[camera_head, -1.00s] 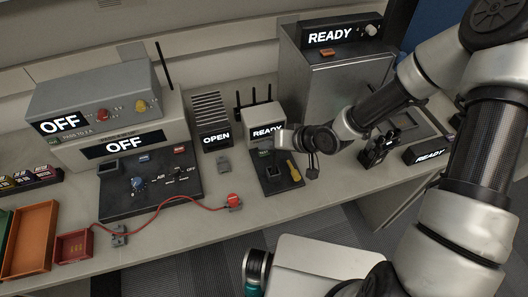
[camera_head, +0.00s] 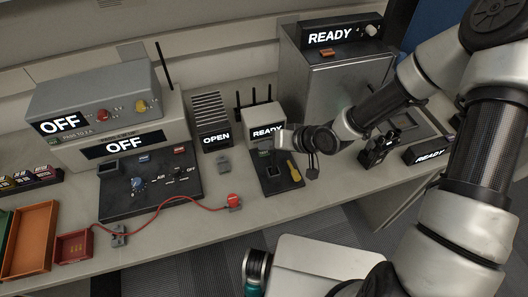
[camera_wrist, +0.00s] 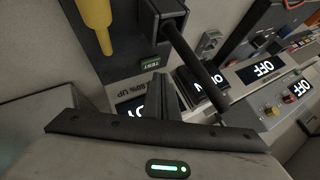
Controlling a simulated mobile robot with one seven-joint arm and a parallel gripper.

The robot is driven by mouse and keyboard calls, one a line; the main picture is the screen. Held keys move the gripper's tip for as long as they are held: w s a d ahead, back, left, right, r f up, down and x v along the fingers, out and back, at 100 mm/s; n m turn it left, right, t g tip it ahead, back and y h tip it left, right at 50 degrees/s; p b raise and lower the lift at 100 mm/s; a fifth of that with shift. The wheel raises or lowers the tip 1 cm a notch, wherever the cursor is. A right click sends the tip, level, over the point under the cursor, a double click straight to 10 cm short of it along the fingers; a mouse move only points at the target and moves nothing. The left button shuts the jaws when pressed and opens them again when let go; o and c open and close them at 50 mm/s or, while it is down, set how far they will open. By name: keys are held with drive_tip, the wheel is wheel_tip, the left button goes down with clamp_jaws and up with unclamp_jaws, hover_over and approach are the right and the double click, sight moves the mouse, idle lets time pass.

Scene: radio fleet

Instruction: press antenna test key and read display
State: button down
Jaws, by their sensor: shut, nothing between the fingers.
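The antenna test box (camera_head: 262,116) is pale, with several black antennas, and stands at the back of the bench. Its display (camera_head: 267,131) reads READY. In the wrist view a green key marked TEST (camera_wrist: 151,63) shows at the box's front. My gripper (camera_head: 278,141) is at the front right of the box in the head view. In the wrist view its shut fingers (camera_wrist: 160,88) are close to the TEST key, with nothing between them. They partly cover the display (camera_wrist: 134,108) there. I cannot tell whether the fingertips touch the key.
A black board with a yellow-handled tool (camera_head: 294,170) lies before the box. A finned unit (camera_head: 210,120) reading OPEN is to its left. Stacked units (camera_head: 110,110) reading OFF stand further left. A metal cabinet (camera_head: 343,85) reading READY is on the right. A red cable (camera_head: 165,204) runs across the front.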

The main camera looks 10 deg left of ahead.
sight(267, 155)
drive_tip(key=shift+f, duration=0.1)
idle(0.4)
drive_tip(key=shift+f+b, duration=0.3)
drive_tip(key=shift+f, duration=0.45)
idle(0.3)
drive_tip(key=shift+r, duration=0.2)
drive_tip(key=shift+r+p, duration=0.55)
drive_tip(key=shift+r, duration=0.15)
wheel_tip(267, 155, up, 5)
drive_tip(key=p, duration=0.4)
drive_tip(key=shift+p, duration=0.35)
